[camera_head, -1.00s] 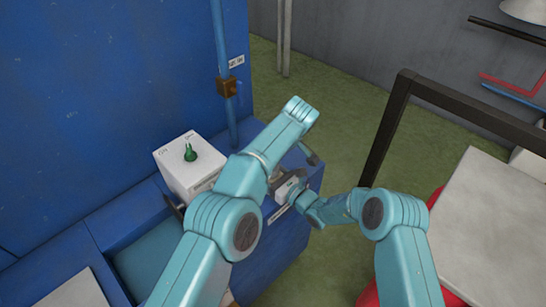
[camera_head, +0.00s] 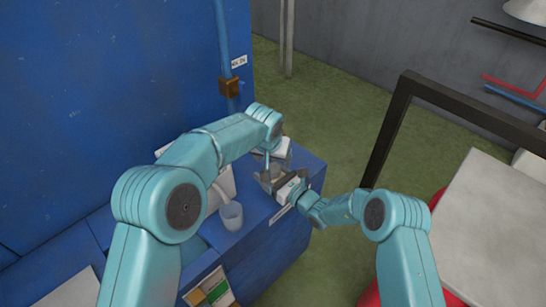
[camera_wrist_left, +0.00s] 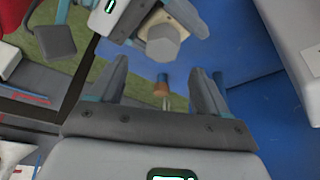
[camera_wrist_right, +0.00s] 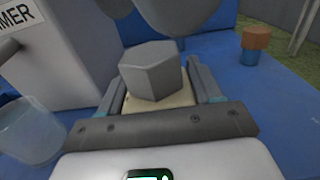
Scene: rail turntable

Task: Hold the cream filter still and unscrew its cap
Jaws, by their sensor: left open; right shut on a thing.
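My right gripper (camera_wrist_right: 160,92) is shut on the cream filter (camera_wrist_right: 160,104), holding it above the blue bench. The filter's grey hexagonal cap (camera_wrist_right: 152,68) points away from the right gripper. In the left wrist view the cap (camera_wrist_left: 162,44) faces the left gripper, with a bit of the cream body (camera_wrist_left: 155,20) behind it. My left gripper (camera_wrist_left: 164,84) is open and empty; the cap appears beyond its fingertips, apart from them. In the head view the left gripper (camera_head: 267,174) is close to the right one (camera_head: 283,187), and the filter is mostly hidden between them.
A clear cup (camera_head: 231,216) stands on the blue bench (camera_head: 262,240). A white box (camera_wrist_right: 70,60) with a label partly reading "MER" is beside it. A small brown-topped blue cylinder (camera_wrist_right: 255,42) is farther back. A dark frame (camera_head: 385,135) stands to the right.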

